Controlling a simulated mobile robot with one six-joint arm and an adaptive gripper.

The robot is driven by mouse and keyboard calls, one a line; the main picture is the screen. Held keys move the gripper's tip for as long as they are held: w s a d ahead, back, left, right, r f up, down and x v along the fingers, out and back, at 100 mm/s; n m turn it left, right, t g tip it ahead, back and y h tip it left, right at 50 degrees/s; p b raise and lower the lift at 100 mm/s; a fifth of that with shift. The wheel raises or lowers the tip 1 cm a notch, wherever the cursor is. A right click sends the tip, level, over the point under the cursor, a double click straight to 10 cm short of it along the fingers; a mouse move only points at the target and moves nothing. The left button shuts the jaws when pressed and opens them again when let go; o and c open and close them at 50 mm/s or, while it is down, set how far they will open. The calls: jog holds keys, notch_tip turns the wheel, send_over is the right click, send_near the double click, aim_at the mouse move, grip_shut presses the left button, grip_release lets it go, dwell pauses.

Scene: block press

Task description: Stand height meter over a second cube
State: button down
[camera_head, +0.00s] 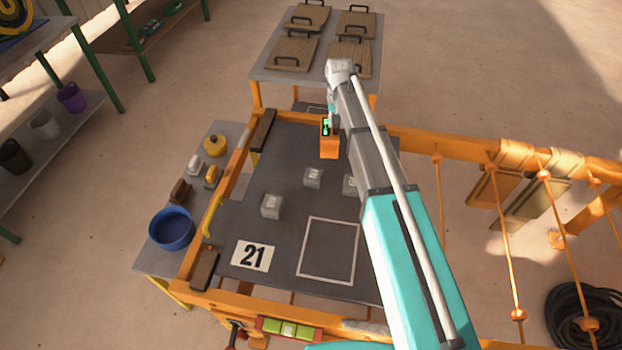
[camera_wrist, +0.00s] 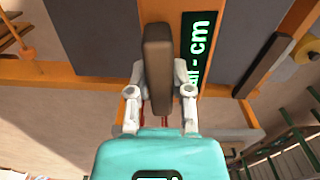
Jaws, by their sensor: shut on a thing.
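The height meter (camera_head: 329,148) is an orange upright device with a dark face and green digits, at the far end of the dark table. In the wrist view its display (camera_wrist: 200,45) shows "cm" beside a dark brown handle (camera_wrist: 158,50). My gripper (camera_wrist: 158,78) is shut on this handle, one finger on each side. In the head view my arm hides most of the gripper. I cannot tell whether the meter touches the table. Three grey cubes, at left (camera_head: 271,206), middle (camera_head: 313,177) and right (camera_head: 350,184), sit nearer; my arm partly covers the right one.
A white outlined square (camera_head: 328,250) and a "21" card (camera_head: 252,256) lie on the near table. An orange frame (camera_head: 440,145) surrounds the table. A side bench holds a blue bowl (camera_head: 172,229) and a yellow pot (camera_head: 215,146). Wooden boards (camera_head: 296,52) lie on a table behind.

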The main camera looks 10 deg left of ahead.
jog(key=shift+w, duration=0.1)
jog(key=shift+a, duration=0.2)
jog(key=shift+s, duration=0.4)
jog(key=s+m, duration=0.2)
jog(key=s, duration=1.8)
jog(key=shift+s+a+r, duration=0.2)
jog(key=shift+s, duration=0.1)
jog(key=w+a+f+b, duration=0.2)
jog(key=w+f+b, duration=0.6)
jog(key=w, duration=0.5)
jog(key=shift+a+f+b, duration=0.35)
jog(key=shift+a+f, duration=0.05)
jog(key=shift+f, duration=0.15)
